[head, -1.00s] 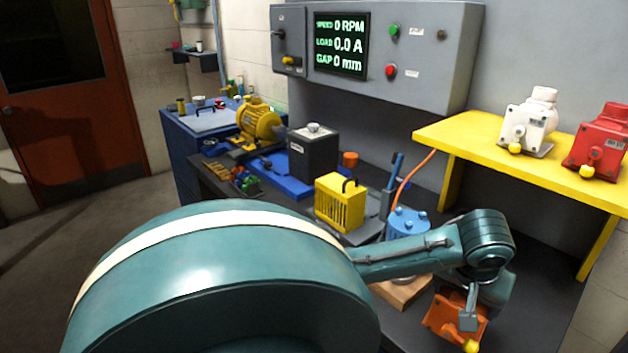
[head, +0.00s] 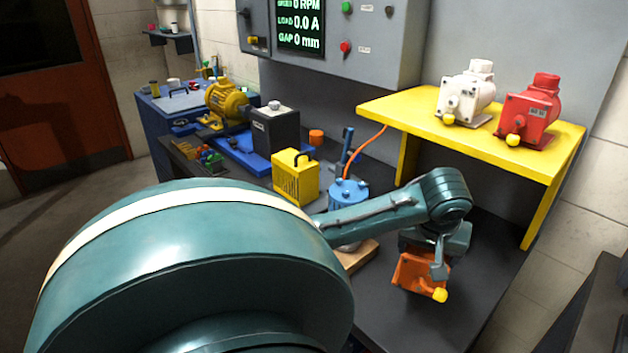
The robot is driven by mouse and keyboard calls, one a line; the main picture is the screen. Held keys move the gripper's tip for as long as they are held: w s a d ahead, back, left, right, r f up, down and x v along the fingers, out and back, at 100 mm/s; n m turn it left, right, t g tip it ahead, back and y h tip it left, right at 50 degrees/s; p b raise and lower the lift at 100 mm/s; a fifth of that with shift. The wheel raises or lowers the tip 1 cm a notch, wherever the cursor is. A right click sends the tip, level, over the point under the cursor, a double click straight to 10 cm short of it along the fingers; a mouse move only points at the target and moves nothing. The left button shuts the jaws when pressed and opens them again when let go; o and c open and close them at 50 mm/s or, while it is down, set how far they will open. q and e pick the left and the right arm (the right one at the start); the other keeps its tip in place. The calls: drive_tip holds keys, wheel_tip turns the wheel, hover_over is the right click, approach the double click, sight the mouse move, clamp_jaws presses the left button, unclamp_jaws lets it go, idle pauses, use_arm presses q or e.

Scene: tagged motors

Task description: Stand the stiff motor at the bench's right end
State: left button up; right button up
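An orange motor (head: 410,272) with a yellow knob on its shaft is at the right part of the dark bench (head: 465,300). My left gripper (head: 438,265) is on it, with a finger against its right side, and appears shut on it. The motor looks tilted; I cannot tell whether it touches the bench. A white motor (head: 468,95) and a red motor (head: 532,112) stand on the yellow shelf (head: 490,150). I cannot read which motor is tagged stiff. My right gripper is not in view.
My large teal arm link hides the bench's near left. A wooden block (head: 358,258), a blue cylinder (head: 349,194) and a yellow box (head: 295,178) stand left of the orange motor. The shelf's yellow leg (head: 545,210) rises at the right. Bare bench lies around the motor.

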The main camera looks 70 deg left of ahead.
sight(425, 261)
use_arm(q)
drive_tip(key=shift+w+a+f, duration=0.1)
drive_tip(key=shift+f, duration=4.65)
drive_tip(key=shift+f, duration=0.15)
drive_tip(key=o, duration=2)
drive_tip(key=shift+f, duration=0.15)
drive_tip(key=shift+o, duration=0.2)
drive_tip(key=v, duration=1.2)
drive_tip(key=shift+s, duration=0.2)
